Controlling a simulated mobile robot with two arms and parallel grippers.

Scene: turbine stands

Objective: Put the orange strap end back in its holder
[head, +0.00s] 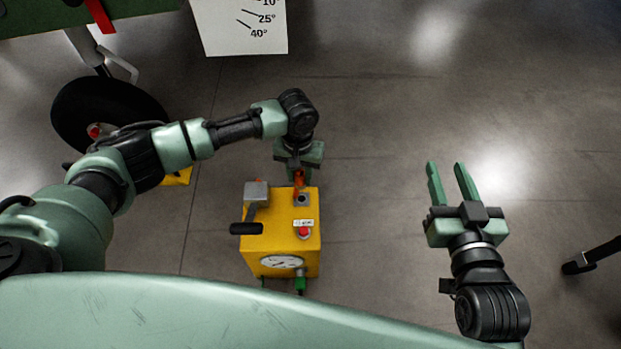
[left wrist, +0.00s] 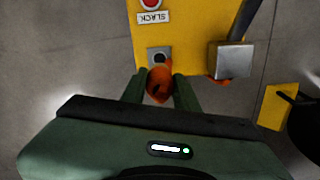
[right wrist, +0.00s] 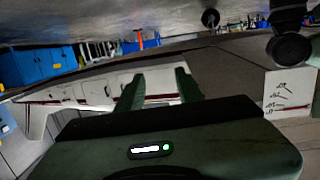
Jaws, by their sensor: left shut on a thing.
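The orange strap end (head: 298,180) is in my left gripper (head: 299,172), at the far edge of the yellow box. In the left wrist view the orange strap end (left wrist: 159,84) sits between the two green fingers of my left gripper (left wrist: 160,90). The holder, a grey square socket with a dark hole (head: 303,198), is on top of the yellow box; it also shows in the left wrist view (left wrist: 159,56), just beyond the strap end. I cannot tell whether they touch. My right gripper (head: 446,168) is open and empty, away to the right.
The yellow box (head: 280,245) bears a grey block, a black-handled lever (head: 246,228), a red button (head: 304,231) and a dial (head: 281,261). A black wheel (head: 68,112) stands at left. A white angle sign (head: 235,30) is at the top. Floor around my right gripper is clear.

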